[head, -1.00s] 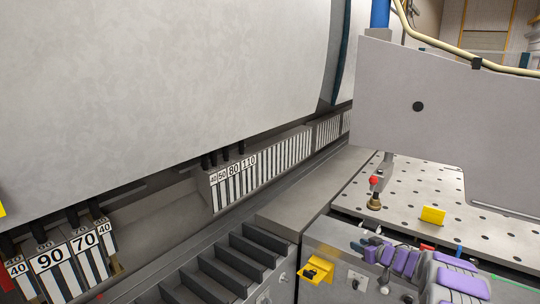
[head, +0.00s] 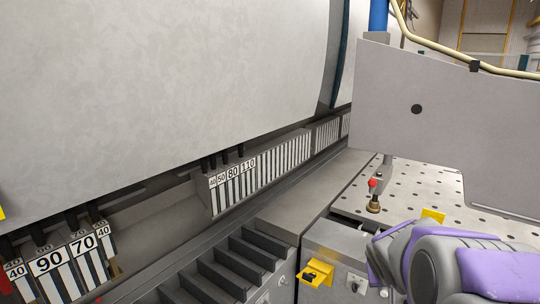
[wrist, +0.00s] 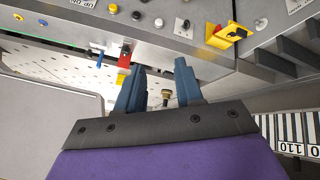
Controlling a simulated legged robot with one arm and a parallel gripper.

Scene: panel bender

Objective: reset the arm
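My gripper (wrist: 160,70) shows in the wrist view with two blue-grey fingers spread apart. Nothing is between the fingertips. A brass fitting (wrist: 167,96) shows through the gap behind them, apart from the fingers. In the head view my purple and grey arm is folded at the lower right, and its fingers cannot be made out there.
A perforated table (head: 430,190) carries a red-topped knob (head: 373,190) and a yellow block (head: 433,216). A yellow switch (head: 315,272) sits on the front panel. Numbered tool segments (head: 235,185) line the bender under a large grey beam (head: 180,70). A grey plate (head: 430,110) overhangs the table.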

